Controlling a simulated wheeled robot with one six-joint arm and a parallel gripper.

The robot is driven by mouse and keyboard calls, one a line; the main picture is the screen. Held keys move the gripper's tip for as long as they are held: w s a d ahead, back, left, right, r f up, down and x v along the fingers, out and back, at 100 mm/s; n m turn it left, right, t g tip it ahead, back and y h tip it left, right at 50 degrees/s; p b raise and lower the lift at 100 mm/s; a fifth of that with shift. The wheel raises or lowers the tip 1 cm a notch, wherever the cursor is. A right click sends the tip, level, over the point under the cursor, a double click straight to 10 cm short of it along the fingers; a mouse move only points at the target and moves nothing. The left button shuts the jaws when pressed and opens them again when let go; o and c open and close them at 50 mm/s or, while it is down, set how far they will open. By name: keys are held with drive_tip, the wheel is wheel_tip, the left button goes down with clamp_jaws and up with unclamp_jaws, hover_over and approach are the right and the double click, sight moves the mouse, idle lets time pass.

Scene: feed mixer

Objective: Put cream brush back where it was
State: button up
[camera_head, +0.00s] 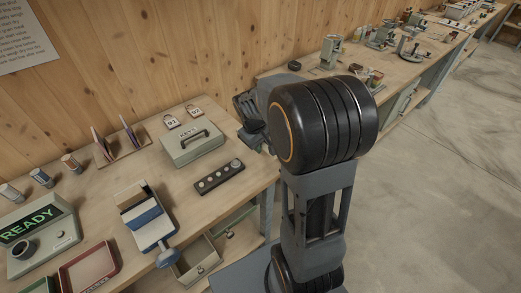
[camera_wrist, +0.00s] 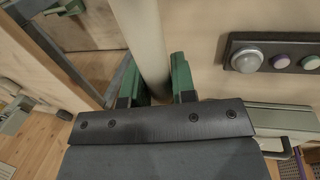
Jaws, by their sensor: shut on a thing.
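In the wrist view, my gripper (camera_wrist: 158,82) has its green-tipped fingers on both sides of a long, smooth cream bar, which I take to be the cream brush (camera_wrist: 142,35). The gripper is shut on it. The bar runs away from the fingers to the top of the picture, and its far end is out of view. In the head view my own arm hides the fingers and the brush, beyond the bench's right end.
Drawers stand open below the front edge. A READY display (camera_head: 32,226) is at left.

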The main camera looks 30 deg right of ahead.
sight(262, 157)
drive_tip(key=shift+w+d+f, duration=0.25)
drive_tip(key=shift+w+f, duration=0.05)
drive_tip(key=shift+f, duration=0.25)
drive_tip(key=shift+a+x, duration=0.15)
drive_tip(key=shift+x, duration=0.55)
drive_tip(key=shift+a+x, duration=0.15)
drive_tip(key=shift+x, duration=0.5)
drive_tip(key=shift+f, duration=0.25)
drive_tip(key=o, duration=0.9)
